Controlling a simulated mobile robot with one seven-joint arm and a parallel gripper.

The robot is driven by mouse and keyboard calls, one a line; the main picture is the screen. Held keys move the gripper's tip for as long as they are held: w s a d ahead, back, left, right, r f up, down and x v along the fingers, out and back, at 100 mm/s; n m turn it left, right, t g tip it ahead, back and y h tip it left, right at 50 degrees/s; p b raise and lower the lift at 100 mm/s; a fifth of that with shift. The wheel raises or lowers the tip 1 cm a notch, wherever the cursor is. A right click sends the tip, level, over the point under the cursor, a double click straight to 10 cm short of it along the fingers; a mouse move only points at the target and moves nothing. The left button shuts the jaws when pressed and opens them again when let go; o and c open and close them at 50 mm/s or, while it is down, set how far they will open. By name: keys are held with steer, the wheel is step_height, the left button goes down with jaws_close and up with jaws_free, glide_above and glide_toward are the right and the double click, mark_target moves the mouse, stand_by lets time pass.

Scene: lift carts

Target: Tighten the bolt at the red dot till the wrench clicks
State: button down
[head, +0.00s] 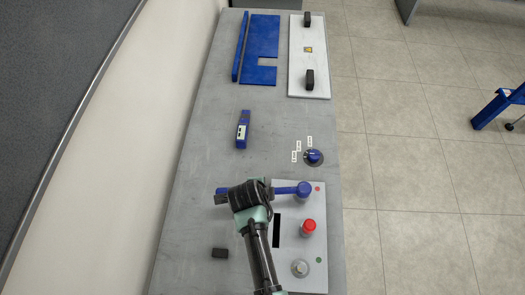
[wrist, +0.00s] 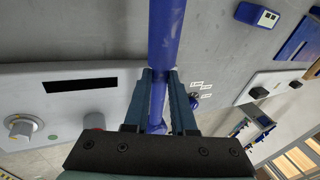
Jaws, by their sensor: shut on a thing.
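The blue wrench (head: 284,190) lies crosswise, its handle running left to right under my gripper (head: 250,194). My gripper is shut on the handle; the wrench (wrist: 166,30) also passes between the fingers (wrist: 160,78) in the wrist view. The wrench's round blue head is at the upper part of the pale panel (head: 290,250), just left of the red dot (head: 318,188). The head covers that spot, so the bolt under it is hidden. I cannot tell how well the head is seated.
The panel carries a red button (head: 308,227), a grey knob (head: 300,268) and a green dot (head: 319,260). A blue dial (head: 314,157), a blue meter (head: 242,130), a black block (head: 219,253), blue plates (head: 262,45) and a white handled cover (head: 309,55) are on the grey bench (head: 205,130).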

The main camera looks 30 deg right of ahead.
steer(key=shift+r+p, duration=2.25)
steer(key=shift+r, duration=0.65)
